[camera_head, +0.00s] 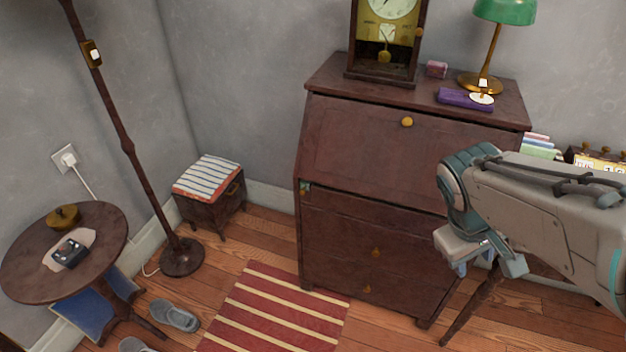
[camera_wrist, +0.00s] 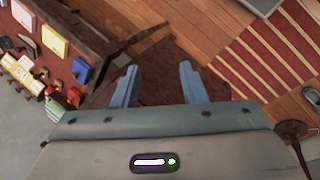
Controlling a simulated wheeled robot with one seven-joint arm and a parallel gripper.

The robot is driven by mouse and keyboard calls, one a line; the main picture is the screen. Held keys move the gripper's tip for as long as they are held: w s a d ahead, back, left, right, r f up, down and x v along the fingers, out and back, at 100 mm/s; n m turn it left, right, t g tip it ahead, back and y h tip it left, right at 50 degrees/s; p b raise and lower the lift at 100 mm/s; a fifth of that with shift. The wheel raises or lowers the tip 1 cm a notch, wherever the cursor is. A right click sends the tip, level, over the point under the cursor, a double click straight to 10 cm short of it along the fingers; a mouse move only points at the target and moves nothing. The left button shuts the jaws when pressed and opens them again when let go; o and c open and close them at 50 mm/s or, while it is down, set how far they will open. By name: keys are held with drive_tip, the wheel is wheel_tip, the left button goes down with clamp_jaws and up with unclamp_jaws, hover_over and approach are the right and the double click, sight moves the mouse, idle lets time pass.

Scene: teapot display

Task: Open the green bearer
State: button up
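A dark brown writing desk (camera_head: 355,225) stands against the wall, with its sloping front flap (camera_head: 375,150) closed and a round brass knob near the flap's top. A small green-ended piece (camera_head: 305,187), the only bearer-like part I see, sits at the desk's left front edge just below the flap. It looks pushed in, but it is too small to be sure. The desk's right front is hidden behind my arm. My gripper (camera_head: 462,262) is in front of the desk's right side, well right of the green piece. In the wrist view my gripper (camera_wrist: 158,68) is open and empty.
A clock (camera_head: 385,35), purple case (camera_head: 464,98) and green lamp (camera_head: 504,12) stand on the desk. A striped stool (camera_head: 208,178), floor lamp (camera_head: 125,145) and round table (camera_head: 100,265) are left. A striped rug (camera_head: 275,312) lies in front. A slanted wooden leg (camera_head: 472,308) stands under my gripper.

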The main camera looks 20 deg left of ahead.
drive_tip(key=w+a+f+n+t+h+b, duration=0.35)
drive_tip(key=w+a+f+n+b, duration=0.35)
drive_tip(key=w+f, duration=0.25)
drive_tip(key=n+t+y+b, duration=0.6)
drive_tip(key=n+t+b, duration=0.8)
drive_tip(key=n, duration=0.7)
approach(302, 193)
drive_tip(key=shift+g, duration=0.65)
drive_tip(key=w+b, duration=0.1)
drive_tip(key=w, duration=0.1)
drive_tip(key=w+b, duration=0.1)
drive_tip(key=w, duration=0.2)
drive_tip(key=w+r+b, duration=0.1)
drive_tip(key=w+b, duration=0.1)
drive_tip(key=w, duration=0.1)
drive_tip(key=shift+d, duration=0.25)
drive_tip(key=shift+c, duration=0.3)
clamp_jaws()
